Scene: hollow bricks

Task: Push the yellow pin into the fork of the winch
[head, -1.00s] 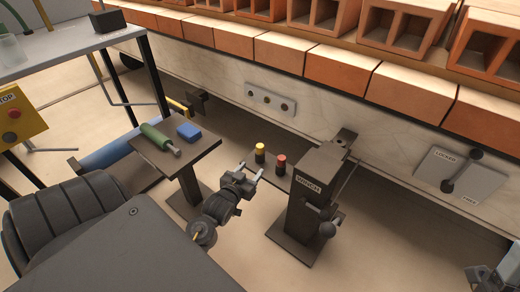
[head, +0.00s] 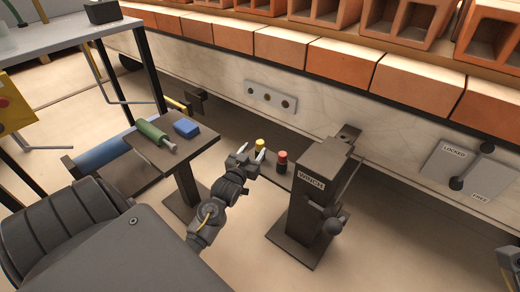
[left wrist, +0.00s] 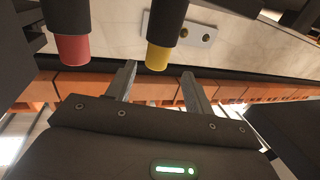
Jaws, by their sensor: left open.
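The yellow pin (head: 260,144) stands in a dark holder on a plate at the left of the grey winch (head: 311,200). A red-topped pin (head: 282,157) stands beside it, nearer the winch. My left gripper (head: 251,154) is open and its fingertips are close to the yellow pin. In the left wrist view, the yellow pin (left wrist: 158,55) lines up with the gap between the open fingers (left wrist: 158,80). I see no clear contact. The red pin (left wrist: 73,48) is outside the fingers, to the left. The winch's fork is not clear to me. My right gripper (head: 510,266) is cut off at the right edge.
A small stand (head: 160,150) holds a green-handled tool (head: 153,134) and a blue block (head: 187,128). A wall panel (head: 463,172) has a lever marked LOCKED and FREE. A crank (head: 334,225) sticks out from the winch. Hollow bricks (head: 335,58) line the back.

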